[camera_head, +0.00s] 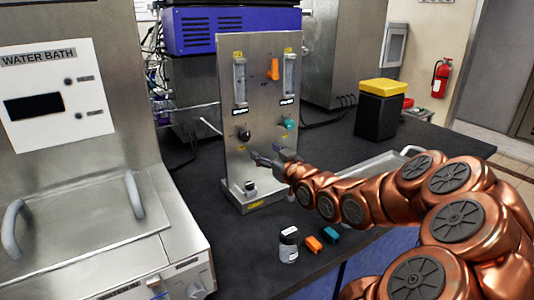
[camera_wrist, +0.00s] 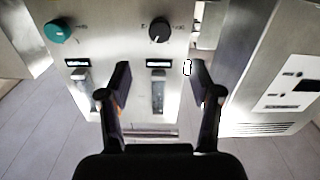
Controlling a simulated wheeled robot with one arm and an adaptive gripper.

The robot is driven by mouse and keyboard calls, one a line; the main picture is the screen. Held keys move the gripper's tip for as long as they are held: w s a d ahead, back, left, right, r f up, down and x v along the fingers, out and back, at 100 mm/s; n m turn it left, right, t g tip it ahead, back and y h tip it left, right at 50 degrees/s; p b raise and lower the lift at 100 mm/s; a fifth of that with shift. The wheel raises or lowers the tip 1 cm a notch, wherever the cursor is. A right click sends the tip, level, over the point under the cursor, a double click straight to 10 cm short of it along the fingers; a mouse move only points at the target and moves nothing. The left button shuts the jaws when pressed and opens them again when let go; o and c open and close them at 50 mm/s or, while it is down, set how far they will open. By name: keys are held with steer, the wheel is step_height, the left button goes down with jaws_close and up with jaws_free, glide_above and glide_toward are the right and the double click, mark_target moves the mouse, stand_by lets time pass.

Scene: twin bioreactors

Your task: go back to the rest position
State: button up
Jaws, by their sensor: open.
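My copper arm reaches in from the lower right in the head view. My gripper (camera_head: 264,161) is in front of the lower part of an upright steel panel (camera_head: 262,110), just below its black knob (camera_head: 244,134). In the wrist view my gripper (camera_wrist: 161,72) has its two dark fingers spread apart with nothing held between them. The black knob (camera_wrist: 159,30) shows beyond the fingers there, and a teal knob (camera_wrist: 57,30) is to the left. I cannot tell how far the fingertips are from the panel.
A water bath (camera_head: 80,215) stands at the left. A steel tray (camera_head: 372,165) lies behind my arm. A black bin with a yellow lid (camera_head: 382,88) stands behind it.

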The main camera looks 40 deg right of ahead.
stand_by(0.3)
steer(key=s+a+f+g+y+p, duration=0.1)
steer(key=s+a+f+g, duration=0.35)
steer(key=a+f, duration=0.2)
steer(key=s+a+f+g, duration=0.3)
steer(key=a+f+g, duration=0.2)
steer(key=a, duration=0.2)
steer(key=s+a+g+p, duration=0.1)
steer(key=s+a+g, duration=0.4)
steer(key=s, duration=0.9)
steer(key=s+a+g+p, duration=0.1)
steer(key=s+a+g, duration=0.4)
steer(key=s, duration=0.8)
steer(key=a, duration=0.3)
steer(key=shift+s+a+r+y, duration=0.3)
steer(key=shift+s+a+r, duration=0.05)
steer(key=shift+a+r, duration=0.05)
